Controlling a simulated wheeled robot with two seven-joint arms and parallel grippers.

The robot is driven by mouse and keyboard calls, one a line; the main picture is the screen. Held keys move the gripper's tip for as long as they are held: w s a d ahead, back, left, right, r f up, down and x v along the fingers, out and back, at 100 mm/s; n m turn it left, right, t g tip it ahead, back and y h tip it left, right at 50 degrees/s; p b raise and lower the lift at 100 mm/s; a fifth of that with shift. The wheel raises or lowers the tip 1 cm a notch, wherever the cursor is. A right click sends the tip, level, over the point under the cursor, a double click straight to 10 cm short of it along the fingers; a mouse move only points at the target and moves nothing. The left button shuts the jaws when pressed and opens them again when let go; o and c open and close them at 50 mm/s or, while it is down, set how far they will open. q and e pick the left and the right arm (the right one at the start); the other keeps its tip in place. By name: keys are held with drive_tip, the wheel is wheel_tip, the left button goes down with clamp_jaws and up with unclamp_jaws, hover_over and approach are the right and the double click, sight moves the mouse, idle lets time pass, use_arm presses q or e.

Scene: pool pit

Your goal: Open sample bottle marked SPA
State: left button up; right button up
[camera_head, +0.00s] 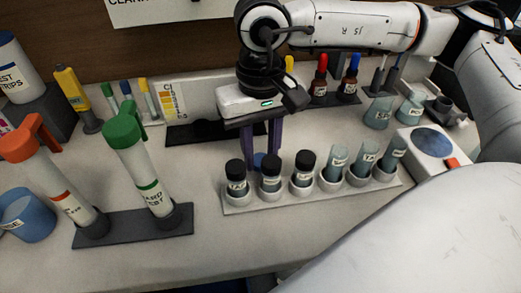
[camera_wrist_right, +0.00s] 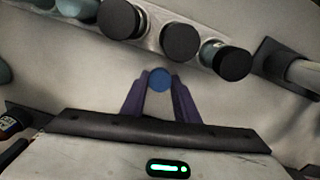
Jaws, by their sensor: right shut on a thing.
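Three capped sample bottles with black caps stand upright in the near part of a pale rack (camera_head: 305,197): a left one (camera_head: 236,175), a middle one (camera_head: 270,172) and a right one (camera_head: 303,170). Their labels are too small to read, so I cannot tell which is SPA. My right gripper (camera_head: 261,160) points down just behind the rack, its purple fingers shut on a round blue thing (camera_wrist_right: 160,79). The bottles partly hide the fingertips in the head view. The black caps also show beyond the fingertips in the wrist view, apart from them. My left gripper is not in view.
Uncapped vials (camera_head: 338,160) fill the rack's right side. Two tall tubes with an orange handle (camera_head: 30,140) and a green handle (camera_head: 125,125) stand at left. Dropper bottles (camera_head: 319,82) stand behind, and a white device (camera_head: 432,145) at right.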

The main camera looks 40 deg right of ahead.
sight(260, 160)
drive_tip(key=shift+f, duration=0.1)
drive_tip(key=shift+f+b, duration=0.2)
drive_tip(key=shift+b, duration=0.1)
drive_tip(key=o, duration=1.2)
drive_tip(key=shift+r, duration=0.1)
drive_tip(key=shift+c, duration=0.2)
wheel_tip(260, 160, up, 12)
drive_tip(key=shift+r+p, duration=0.2)
drive_tip(key=shift+p, duration=0.2)
